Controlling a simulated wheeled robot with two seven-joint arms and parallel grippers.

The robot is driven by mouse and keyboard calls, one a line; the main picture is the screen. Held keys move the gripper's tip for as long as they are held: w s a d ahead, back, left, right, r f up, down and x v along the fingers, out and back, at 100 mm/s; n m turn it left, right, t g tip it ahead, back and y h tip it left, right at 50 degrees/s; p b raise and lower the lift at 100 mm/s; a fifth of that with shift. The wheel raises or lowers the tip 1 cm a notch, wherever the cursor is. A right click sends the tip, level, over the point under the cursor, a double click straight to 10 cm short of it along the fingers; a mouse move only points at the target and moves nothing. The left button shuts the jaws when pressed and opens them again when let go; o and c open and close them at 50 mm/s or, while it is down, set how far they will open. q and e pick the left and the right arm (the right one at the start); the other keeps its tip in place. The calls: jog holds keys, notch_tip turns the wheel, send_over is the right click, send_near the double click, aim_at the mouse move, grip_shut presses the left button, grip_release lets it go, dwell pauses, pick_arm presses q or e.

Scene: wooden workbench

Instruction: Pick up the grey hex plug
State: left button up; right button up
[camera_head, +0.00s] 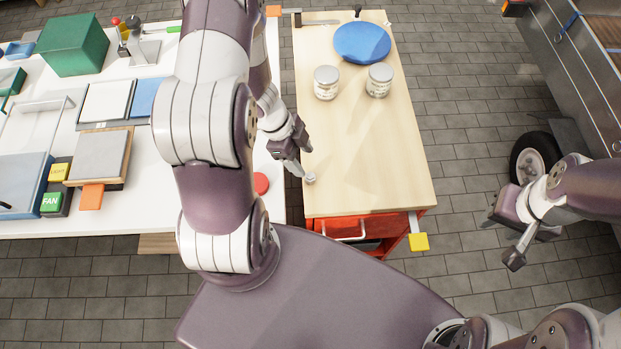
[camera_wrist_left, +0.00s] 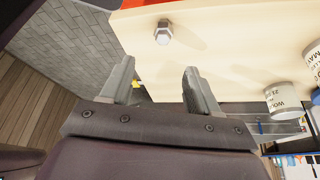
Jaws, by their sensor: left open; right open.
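The grey hex plug (camera_head: 310,177) stands on the wooden benchtop near its front left corner in the head view. It also shows in the left wrist view (camera_wrist_left: 163,33), with a hexagonal head and a clear space around it. My left gripper (camera_head: 304,163) is close beside the plug in the head view. In the left wrist view its two fingers (camera_wrist_left: 158,82) are apart with nothing between them, and the plug lies beyond the fingertips. My right gripper (camera_head: 505,236) is open and empty, off the right side of the bench above the floor.
Two lidded jars (camera_head: 326,88) (camera_head: 379,86) and a blue round plate (camera_head: 362,43) stand farther back on the wooden top (camera_head: 400,170). A red drawer (camera_head: 345,228) is below its front edge. A white table (camera_head: 120,215) with boxes and trays is at left.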

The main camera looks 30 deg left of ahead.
aim_at(311, 175)
pick_arm(q)
jog(key=x, duration=0.3)
jog(key=a+b+x, duration=0.1)
jog(key=x, duration=0.1)
jog(key=b+x, duration=0.1)
jog(key=x, duration=0.2)
jog(key=shift+f, duration=0.65)
jog(key=shift+w+d+f, duration=0.15)
jog(key=shift+f, duration=0.15)
grip_shut()
